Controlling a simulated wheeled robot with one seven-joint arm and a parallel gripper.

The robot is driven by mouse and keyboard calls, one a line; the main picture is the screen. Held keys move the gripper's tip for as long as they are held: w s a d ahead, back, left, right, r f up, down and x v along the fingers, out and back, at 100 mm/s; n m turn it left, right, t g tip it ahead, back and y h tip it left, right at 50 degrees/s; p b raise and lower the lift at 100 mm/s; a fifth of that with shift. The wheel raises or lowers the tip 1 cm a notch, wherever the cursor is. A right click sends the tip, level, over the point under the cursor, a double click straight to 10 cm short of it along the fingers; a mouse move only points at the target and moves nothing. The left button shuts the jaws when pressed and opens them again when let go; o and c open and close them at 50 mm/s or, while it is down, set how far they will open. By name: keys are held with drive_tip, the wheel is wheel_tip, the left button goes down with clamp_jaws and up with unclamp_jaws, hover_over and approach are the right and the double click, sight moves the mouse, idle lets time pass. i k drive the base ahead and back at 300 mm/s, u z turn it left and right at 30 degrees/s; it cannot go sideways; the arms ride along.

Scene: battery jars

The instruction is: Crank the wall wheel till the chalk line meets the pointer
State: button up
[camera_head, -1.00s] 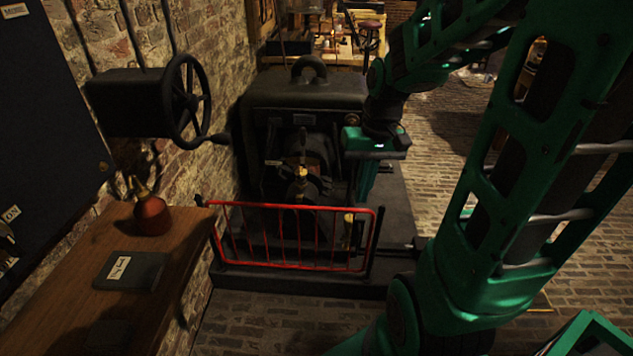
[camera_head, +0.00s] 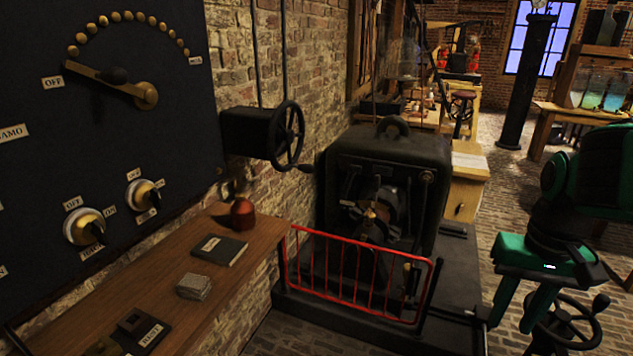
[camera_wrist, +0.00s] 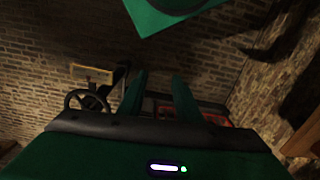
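A second dark handwheel (camera_head: 568,325) with a knob shows at the lower right, partly behind my gripper. My green gripper (camera_head: 520,306) is far right of the wall wheel, fingers apart and empty. In the wrist view the open fingers (camera_wrist: 159,76) point at brick paving, and a spoked wheel (camera_wrist: 88,105) lies left of them, beside a yellow plate (camera_wrist: 91,74).
A red railing (camera_head: 358,280) fronts the black machine (camera_head: 388,170). A wooden shelf (camera_head: 150,280) below the wall wheel holds a red oil can (camera_head: 243,213) and a dark book (camera_head: 220,249). A dark switch panel (camera_head: 110,150) covers the left wall.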

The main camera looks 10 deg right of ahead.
sight(287, 136)
drive_tip(key=u, duration=0.3)
drive_tip(key=i, duration=1.1)
drive_tip(key=z, duration=0.3)
